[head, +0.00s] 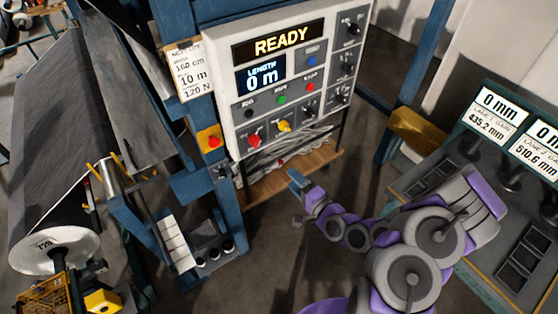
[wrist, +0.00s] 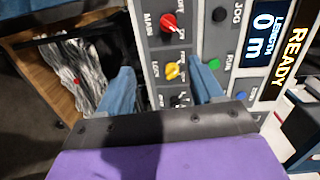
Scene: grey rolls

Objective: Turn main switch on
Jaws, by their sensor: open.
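The main switch is a red rotary knob (head: 253,140) at the lower left of the white control panel (head: 238,118). In the wrist view the red knob (wrist: 168,23) sits beside the word MAIN, with small position marks next to it. My gripper (head: 297,181) is below and in front of the panel, apart from it. Its two blue fingers (wrist: 160,66) are spread and empty. In the wrist view the yellow knob (wrist: 173,71) shows between the fingers, and the red knob lies above them. Which mark the red knob points to is too small to tell.
A yellow knob (head: 284,126) and a black knob (head: 308,112) sit right of the red one. A yellow box with a red button (head: 210,139) is on the blue post at left. A wooden shelf (head: 270,182) is under the panel. A console (head: 500,190) stands at right.

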